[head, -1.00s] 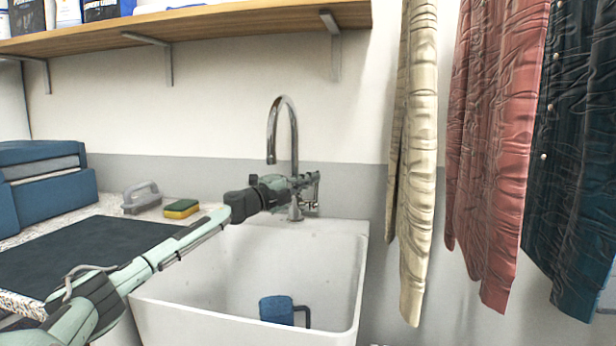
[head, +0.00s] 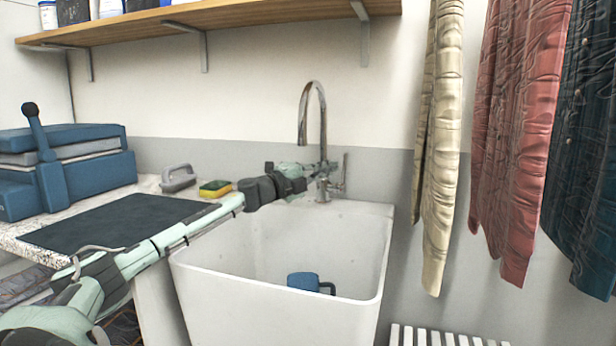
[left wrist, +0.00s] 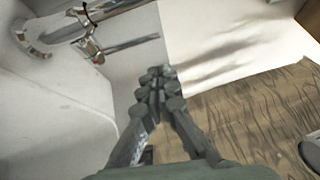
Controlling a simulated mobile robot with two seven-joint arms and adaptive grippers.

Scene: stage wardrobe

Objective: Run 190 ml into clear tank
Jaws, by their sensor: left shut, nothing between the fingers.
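A chrome tap (head: 323,115) with an arched spout and a side lever (head: 344,172) stands at the back of a white sink (head: 275,290). No water shows at the spout. A blue mug-like vessel (head: 303,281) with a dark handle sits in the sink. I see no clear tank. My left gripper (head: 318,167) is beside the tap's column, close to the lever. In the left wrist view its fingers (left wrist: 160,85) are shut and empty, with the tap lever (left wrist: 130,45) apart from them at the upper left. My right gripper is not in view.
Left of the sink, a counter holds a dark mat (head: 115,222), a yellow-green sponge (head: 215,188), a grey handled tool (head: 178,178) and a blue press-like box (head: 85,165). A shelf (head: 200,25) hangs above. Garments (head: 440,150) hang at right; a white slatted thing (head: 440,336) is below.

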